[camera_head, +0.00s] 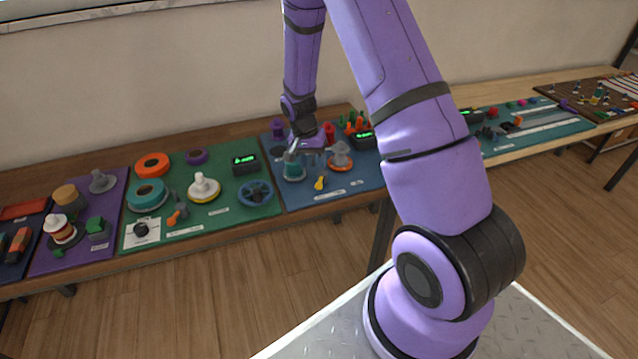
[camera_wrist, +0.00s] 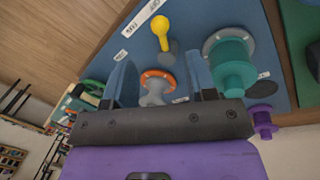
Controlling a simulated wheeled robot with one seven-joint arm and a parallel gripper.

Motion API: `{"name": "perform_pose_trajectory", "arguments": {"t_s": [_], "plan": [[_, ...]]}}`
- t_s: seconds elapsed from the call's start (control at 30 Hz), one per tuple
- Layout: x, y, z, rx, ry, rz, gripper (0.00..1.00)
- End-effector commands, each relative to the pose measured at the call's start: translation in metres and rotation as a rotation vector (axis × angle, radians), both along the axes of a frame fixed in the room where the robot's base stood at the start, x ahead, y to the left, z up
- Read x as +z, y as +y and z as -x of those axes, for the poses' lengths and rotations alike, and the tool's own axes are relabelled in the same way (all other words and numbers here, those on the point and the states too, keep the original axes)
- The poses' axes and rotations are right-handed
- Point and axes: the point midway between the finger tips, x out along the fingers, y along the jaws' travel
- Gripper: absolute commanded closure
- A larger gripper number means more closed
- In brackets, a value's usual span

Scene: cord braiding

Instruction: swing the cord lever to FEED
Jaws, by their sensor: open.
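A yellow lever with a rounded end stands on the blue mat (camera_head: 358,182); I take it as the cord lever (camera_head: 320,183). In the wrist view the lever (camera_wrist: 161,32) is at the top middle, beyond my fingertips, with its grey pivot nearer to me. White labels lie beside it; I cannot clearly read FEED. My gripper (camera_head: 303,150) is over the blue mat, behind the lever in the head view. In the wrist view my gripper (camera_wrist: 158,60) has its two blue fingers wide apart, holding nothing and apart from the lever.
A teal spool (camera_wrist: 234,68) stands right of my fingers in the wrist view. A grey post with an orange ring (camera_wrist: 157,88) shows between them. A purple spool (camera_wrist: 262,120) is at the right. A green mat (camera_head: 228,215) with several parts lies left in the head view.

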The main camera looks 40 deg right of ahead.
Motion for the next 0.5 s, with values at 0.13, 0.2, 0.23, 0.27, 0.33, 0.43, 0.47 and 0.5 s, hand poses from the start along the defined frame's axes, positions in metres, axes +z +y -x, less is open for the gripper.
{"name": "perform_pose_trajectory", "arguments": {"t_s": [0.13,0.2,0.23,0.27,0.33,0.43,0.47,0.5], "plan": [[-0.028,-0.003,0.005,0.000,0.004,0.000,0.49],[-0.040,-0.005,0.007,0.000,0.004,-0.001,0.49],[-0.045,-0.005,0.007,0.000,0.004,0.000,0.49],[-0.050,-0.006,0.008,0.000,0.004,0.000,0.49],[-0.059,-0.007,0.010,0.000,0.004,-0.001,0.49],[-0.071,-0.009,0.011,0.001,0.002,0.000,0.49],[-0.073,-0.009,0.011,0.001,0.002,0.000,0.49],[-0.076,-0.010,0.012,0.000,0.001,0.000,0.49]]}}
